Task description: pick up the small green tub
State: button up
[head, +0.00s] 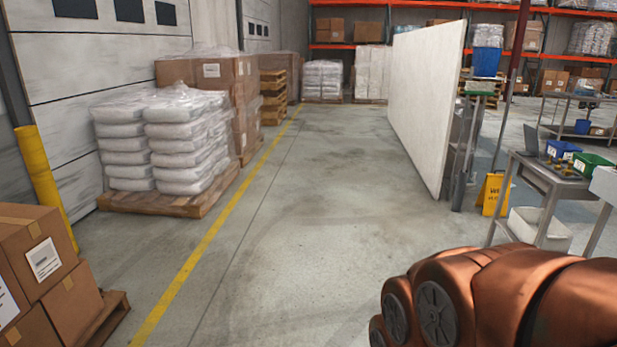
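A small green tub (587,163) sits on a metal table (560,180) at the right side of the head view. A blue tub (563,149) stands just left of it on the same table. Part of my copper-coloured arm fills the lower right corner, nearer to me than the table. My gripper is not in view.
A white partition (428,105) stands left of the table, with a yellow floor sign (495,194) near its end. A white bin (540,230) is under the table. Wrapped sack pallets (160,140) and cartons (40,265) line the left. The aisle floor (300,220) is clear.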

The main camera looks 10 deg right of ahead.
aim_at(585, 164)
jog(key=i, duration=0.35)
jog(key=z, duration=1.1)
jog(key=i, duration=3.65)
jog(key=z, duration=1.55)
